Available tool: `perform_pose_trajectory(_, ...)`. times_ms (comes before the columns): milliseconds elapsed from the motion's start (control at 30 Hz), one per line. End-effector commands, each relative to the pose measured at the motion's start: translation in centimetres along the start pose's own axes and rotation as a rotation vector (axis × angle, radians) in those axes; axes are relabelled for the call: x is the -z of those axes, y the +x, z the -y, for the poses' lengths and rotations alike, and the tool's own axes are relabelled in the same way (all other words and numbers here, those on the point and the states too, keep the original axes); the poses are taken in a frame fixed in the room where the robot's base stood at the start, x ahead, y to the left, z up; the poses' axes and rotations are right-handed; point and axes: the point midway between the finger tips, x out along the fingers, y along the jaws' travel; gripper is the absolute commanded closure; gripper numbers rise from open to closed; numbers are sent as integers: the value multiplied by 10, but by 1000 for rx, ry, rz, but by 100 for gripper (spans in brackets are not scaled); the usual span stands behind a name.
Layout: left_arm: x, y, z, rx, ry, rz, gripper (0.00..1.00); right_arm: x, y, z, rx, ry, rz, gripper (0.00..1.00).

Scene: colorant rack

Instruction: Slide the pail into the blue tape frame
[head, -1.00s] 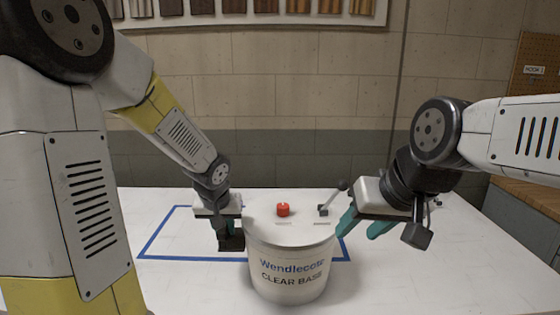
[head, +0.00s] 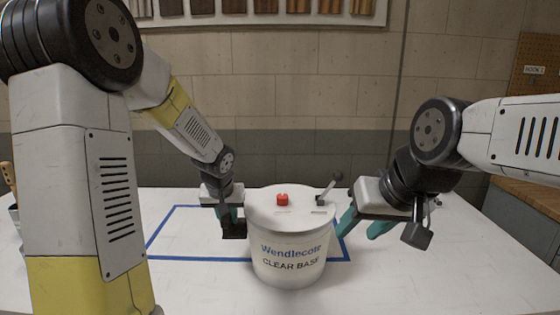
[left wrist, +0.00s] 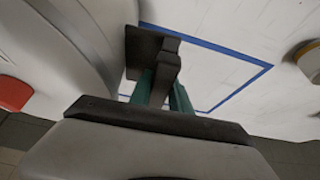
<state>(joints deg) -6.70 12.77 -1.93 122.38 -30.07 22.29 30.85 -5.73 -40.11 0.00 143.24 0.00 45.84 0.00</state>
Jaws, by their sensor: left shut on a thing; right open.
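The white pail (head: 290,265), marked "Wendlecote CLEAR BASE", stands upright on the table with a red cap (head: 282,200) on its lid. The blue tape frame (head: 200,258) lies behind and left of it. The pail's front base is on the near side of the front tape line, and its body hides part of that line. My left gripper (head: 232,222) is at the pail's left side, shut on a dark block (left wrist: 155,60). The block is close against the pail wall (left wrist: 85,40); contact is unclear. My right gripper (head: 365,222) is open and empty, right of the pail.
A small lever (head: 328,190) sticks up at the lid's right. A container with a wooden-handled tool (head: 9,178) stands at the far left edge. The tape frame's visible interior is clear. A wooden-topped counter (head: 530,195) is at the right.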

Motion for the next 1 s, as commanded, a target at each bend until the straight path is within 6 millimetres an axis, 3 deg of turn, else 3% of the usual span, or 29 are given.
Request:
perform_pose_trajectory(400, 20, 9, -1, -1, -1, -3, 100, 0, 0, 0, 0, 0, 0, 54)
perform_pose_trajectory(1000, 28, 13, -1, 0, -2, -2, 100, 0, 0, 0, 0, 0, 0, 54)
